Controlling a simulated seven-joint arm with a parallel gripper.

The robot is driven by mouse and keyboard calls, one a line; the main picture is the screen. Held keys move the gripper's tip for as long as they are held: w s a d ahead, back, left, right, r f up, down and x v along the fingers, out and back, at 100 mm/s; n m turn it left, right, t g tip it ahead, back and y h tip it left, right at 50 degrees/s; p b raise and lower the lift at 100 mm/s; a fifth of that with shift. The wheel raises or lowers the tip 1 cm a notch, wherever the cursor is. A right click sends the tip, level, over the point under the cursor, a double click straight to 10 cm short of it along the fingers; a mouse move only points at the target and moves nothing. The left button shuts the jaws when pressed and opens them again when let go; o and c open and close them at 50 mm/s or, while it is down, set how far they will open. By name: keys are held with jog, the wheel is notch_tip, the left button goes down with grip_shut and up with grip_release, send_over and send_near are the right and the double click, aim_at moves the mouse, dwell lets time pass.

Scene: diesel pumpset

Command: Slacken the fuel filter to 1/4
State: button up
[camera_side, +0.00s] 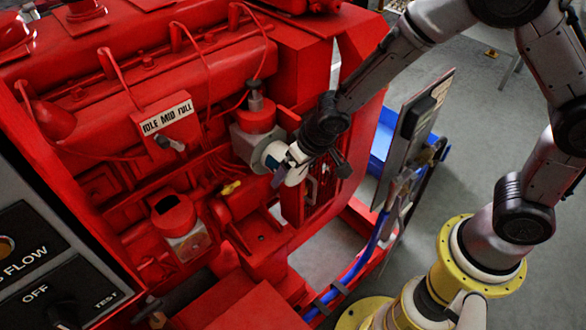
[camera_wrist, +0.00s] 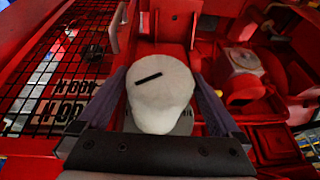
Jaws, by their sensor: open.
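The fuel filter, as far as I can tell, is the pale round cap (camera_wrist: 160,95) with a short black mark slanting up to the right. In the side view its whitish end (camera_side: 267,157) faces right from a grey housing (camera_side: 243,146) on the red engine. My gripper (camera_side: 282,166) is at this cap, partly hiding it. In the wrist view the open gripper (camera_wrist: 163,84) has one dark finger on each side of the cap. The left finger is very close to it; contact cannot be told. No scale marking reads clearly on the cap.
A lever under an "IDLE MID FULL" plate (camera_side: 167,113) is left of the filter. A second grey housing (camera_side: 187,240) sits lower left. A control panel (camera_side: 50,270) fills the lower left corner. A blue hose (camera_side: 352,268) and upright panel (camera_side: 413,135) stand right of the engine.

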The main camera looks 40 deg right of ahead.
jog(key=c, duration=1.1)
jog(key=shift+a+r+h, duration=0.1)
jog(key=shift+h, duration=0.3)
jog(key=n+h, duration=0.1)
jog(key=h, duration=0.3)
jog(key=shift+h, duration=0.3)
jog(key=h, duration=0.2)
jog(key=n+h, duration=0.1)
jog(key=h, duration=0.2)
jog(key=shift+n+t+h, duration=0.3)
jog(key=o, duration=1.1)
